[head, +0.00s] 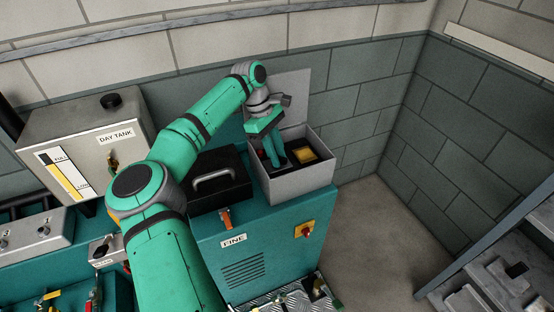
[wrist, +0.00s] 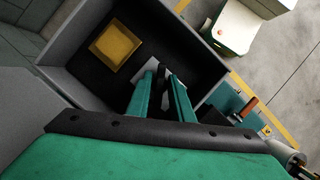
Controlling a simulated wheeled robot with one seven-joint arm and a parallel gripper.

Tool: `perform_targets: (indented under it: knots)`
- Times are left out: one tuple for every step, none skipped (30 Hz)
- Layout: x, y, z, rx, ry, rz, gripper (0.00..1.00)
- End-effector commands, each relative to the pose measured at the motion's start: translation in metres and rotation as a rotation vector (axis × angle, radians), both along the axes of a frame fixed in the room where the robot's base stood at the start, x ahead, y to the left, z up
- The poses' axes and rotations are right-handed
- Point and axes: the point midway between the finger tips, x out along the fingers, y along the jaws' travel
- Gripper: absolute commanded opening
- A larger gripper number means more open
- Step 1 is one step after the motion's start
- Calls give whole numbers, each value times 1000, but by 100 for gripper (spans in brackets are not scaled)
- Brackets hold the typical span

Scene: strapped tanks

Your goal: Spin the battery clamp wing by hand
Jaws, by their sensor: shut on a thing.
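The open grey box (head: 297,188) stands on the teal cabinet, with my arm reaching over it from the left. My gripper (head: 280,163) points down into the box, its green fingers near the black inside. In the wrist view my gripper (wrist: 161,76) has its fingertips close together on a small dark piece, the battery clamp wing (wrist: 162,84). A pale plate (wrist: 147,77) shows beside the tips. The wing is mostly hidden by the fingers, and its angle cannot be told. A yellow square block (wrist: 115,50) lies in the box, apart from the fingers.
The box's raised lid (head: 308,92) stands behind my gripper. A black case with a handle (head: 215,182) stands close on the left, and the day tank (head: 80,140) is farther left. Open floor (head: 375,230) lies right of the cabinet (head: 265,235).

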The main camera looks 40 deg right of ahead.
Motion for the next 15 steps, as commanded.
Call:
perform_targets:
  knots:
    - [0,0,0,1,0,-35,0]
    - [0,0,0,2,1,-54,0]
    - [0,0,0,1,0,-73,0]
    - [0,0,0,1,0,-82,0]
    - [0,0,0,1,0,-89,0]
    - [0,0,0,0,0,-94,0]
    - [0,0,0,0,0,-95,0]
    - [0,1,0,0,1,-95,0]
    - [0,1,0,0,0,-94,0]
    - [0,1,0,0,0,-94,0]
    - [0,1,0,0,0,-94,0]
    - [0,1,0,0,0,-93,0]
    - [0,1,0,1,0,-94,0]
    - [0,0,0,0,0,-98,0]
    - [0,0,0,1,0,-110,0]
